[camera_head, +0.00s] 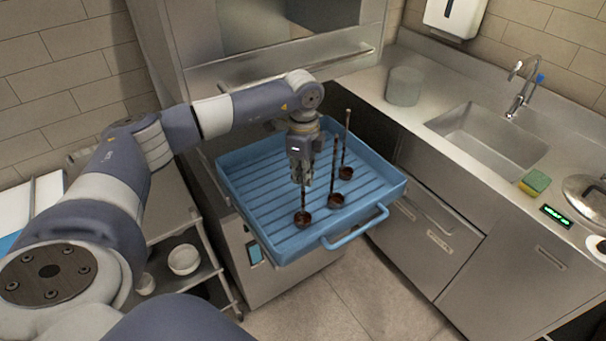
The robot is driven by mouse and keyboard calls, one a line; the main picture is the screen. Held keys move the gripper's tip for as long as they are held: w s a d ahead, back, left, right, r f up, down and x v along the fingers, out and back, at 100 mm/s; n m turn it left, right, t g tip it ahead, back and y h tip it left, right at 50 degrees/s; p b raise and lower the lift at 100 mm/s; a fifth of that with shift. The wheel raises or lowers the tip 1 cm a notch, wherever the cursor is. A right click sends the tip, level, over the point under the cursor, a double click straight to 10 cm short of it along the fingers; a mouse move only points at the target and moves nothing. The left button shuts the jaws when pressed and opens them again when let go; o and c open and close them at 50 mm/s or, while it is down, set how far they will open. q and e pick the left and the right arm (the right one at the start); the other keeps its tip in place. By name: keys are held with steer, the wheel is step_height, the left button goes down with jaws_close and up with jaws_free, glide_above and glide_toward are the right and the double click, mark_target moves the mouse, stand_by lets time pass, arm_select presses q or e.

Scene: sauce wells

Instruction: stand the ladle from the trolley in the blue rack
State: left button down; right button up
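The blue rack (262,235) is a wide ribbed tray with a front handle, standing in front of the oven-like unit. Three dark ladles with brown handles are upright in it: one at the back right (346,172), one in the middle (336,200) and one at the front left (303,218). My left gripper (302,178) points down over the rack, with its fingers close around the handle of the front-left ladle. The gripper hides the top of that handle. Whether this ladle's bowl bears on the rack floor is hard to tell. My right gripper is out of view.
A steel trolley (205,272) with white bowls (184,259) on its lower shelf stands at the left, partly behind my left arm. At the right are a counter with a sink (490,140), a grey canister (404,86), a sponge (535,182) and a lidded pot (588,196).

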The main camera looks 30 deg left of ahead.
arm_select(q)
steer(key=shift+f, duration=0.2)
steer(key=c, duration=1.7)
jaws_free()
steer(key=o, duration=0.6)
steer(key=shift+r+p, duration=2.35)
steer(key=shift+r, duration=1.2)
